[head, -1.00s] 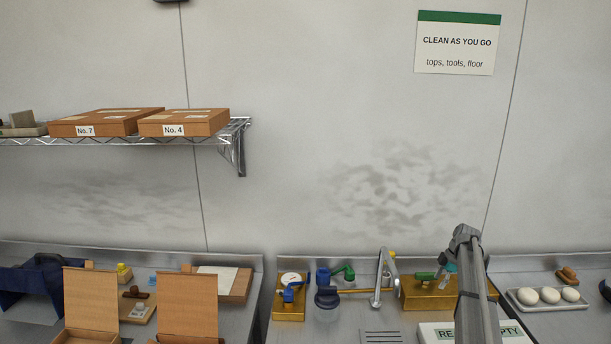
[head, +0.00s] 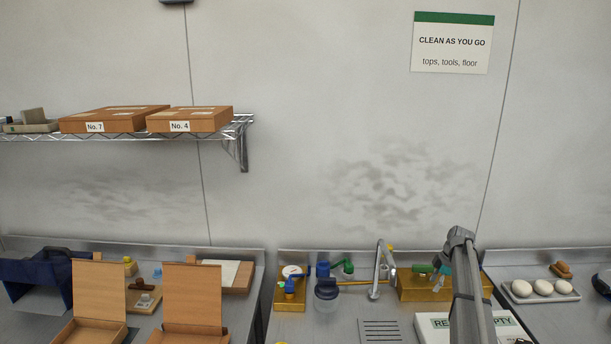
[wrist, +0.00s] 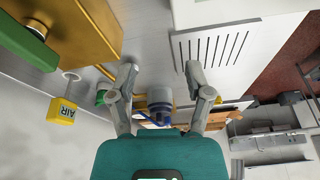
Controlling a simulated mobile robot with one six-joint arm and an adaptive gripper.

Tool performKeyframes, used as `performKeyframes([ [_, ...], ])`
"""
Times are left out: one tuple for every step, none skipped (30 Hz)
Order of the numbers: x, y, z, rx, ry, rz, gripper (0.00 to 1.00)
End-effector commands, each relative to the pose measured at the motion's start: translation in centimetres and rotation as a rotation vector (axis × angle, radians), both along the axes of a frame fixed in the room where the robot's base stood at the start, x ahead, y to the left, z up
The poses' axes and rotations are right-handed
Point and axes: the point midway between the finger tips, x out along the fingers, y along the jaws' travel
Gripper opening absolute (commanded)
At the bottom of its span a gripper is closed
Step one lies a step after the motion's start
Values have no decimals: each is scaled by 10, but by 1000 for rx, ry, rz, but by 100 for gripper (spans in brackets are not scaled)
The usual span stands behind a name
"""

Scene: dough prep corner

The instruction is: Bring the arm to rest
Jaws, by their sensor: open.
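My gripper (wrist: 158,72) is open and empty in the wrist view, its two fingers spread apart with clear space between them. Beyond the fingers are a grey jar with a blue top (wrist: 160,98) and the bench with its slotted plate (wrist: 213,48); no finger visibly holds anything. In the head view my arm rises over the right part of the middle bench, bent at its top, in front of a brass-coloured box (head: 418,287). My gripper is mostly hidden there behind the arm.
Open wooden boxes (head: 101,290) are at left, an egg tray (head: 541,292) at right.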

Motion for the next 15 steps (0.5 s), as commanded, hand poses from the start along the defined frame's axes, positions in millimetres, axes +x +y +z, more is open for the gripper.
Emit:
performKeyframes([
  [-6, 6, -1, -2, 6, -14, 65],
  [-8, 10, -1, -5, 11, -25, 65],
  [-12, 15, -2, -8, 16, -41, 65],
  [-14, 18, -2, -11, 21, -54, 65],
  [-17, 23, -3, -13, 26, -66, 65],
  [-21, 29, -4, -18, 33, -86, 65],
  [-24, 33, -4, -20, 39, -101, 65],
  [-28, 38, -5, -23, 45, -117, 65],
  [-33, 45, -5, -28, 53, -140, 65],
  [-37, 50, -6, -31, 59, -160, 65],
  [-42, 57, -7, -34, 67, -180, 65],
  [-49, 65, -8, -41, 75, -209, 65],
  [-55, 73, -9, -47, 84, -235, 65],
  [-61, 80, -10, -52, 93, -263, 65],
  [-70, 92, -11, -60, 104, -303, 65],
])
